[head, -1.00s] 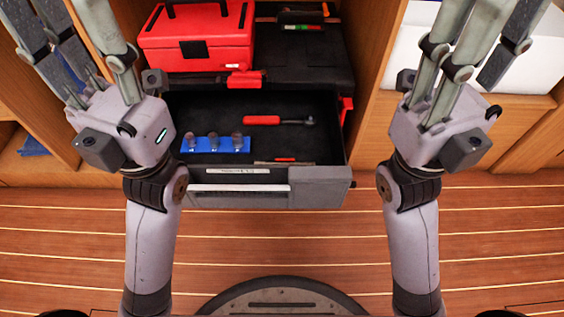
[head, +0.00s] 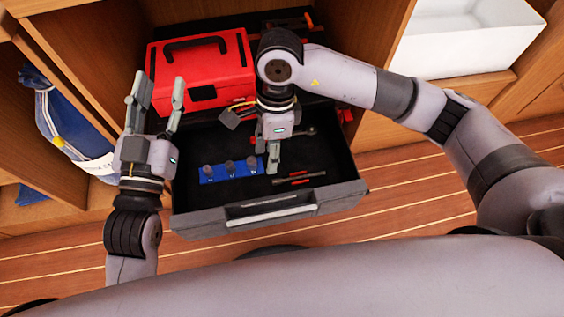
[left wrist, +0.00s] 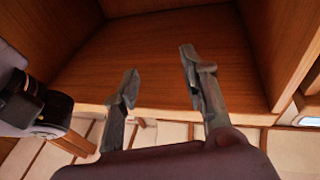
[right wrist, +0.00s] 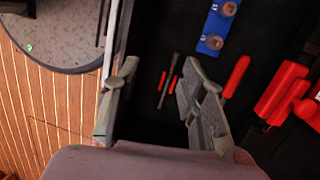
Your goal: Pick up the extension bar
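The extension bar (head: 312,176) appears to be the thin dark rod lying flat near the front of the open drawer, with short red strips beside it. It also shows in the right wrist view (right wrist: 176,60), between the two fingers as seen from there. My right gripper (head: 273,160) points down over the drawer, just left of the bar. In the right wrist view its fingers are spread, with nothing held.
A blue holder (head: 208,180) with three sockets lies left of my right gripper. A red toolbox (head: 200,75) stands behind; wooden cabinet walls flank the drawer. A white bin (head: 460,55) is at right.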

